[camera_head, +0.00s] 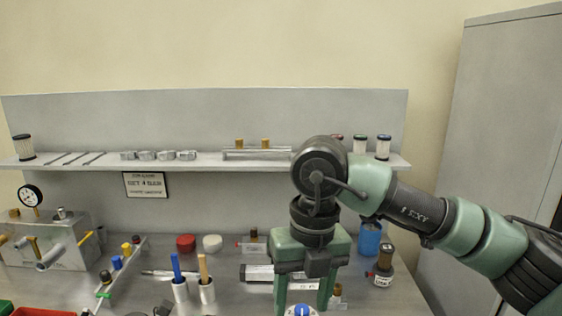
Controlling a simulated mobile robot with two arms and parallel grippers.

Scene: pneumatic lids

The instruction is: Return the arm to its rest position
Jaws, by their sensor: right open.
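My right arm comes in from the right and bends down over the workbench (235,300). My right gripper (304,294) points down with its two green fingers apart. It is open. A blue and white round knob or cap (302,310) shows between and below the fingertips at the bottom edge; I cannot tell whether the fingers touch it. My left gripper is not in view.
A shelf (90,163) with filters and small metal parts runs along the back. Two white holders (207,291) with upright tools, a red lid (186,243), a white lid (212,243), a blue cup (370,238) and a dark bottle (384,265) stand near the arm. A grey cabinet (495,130) stands at right.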

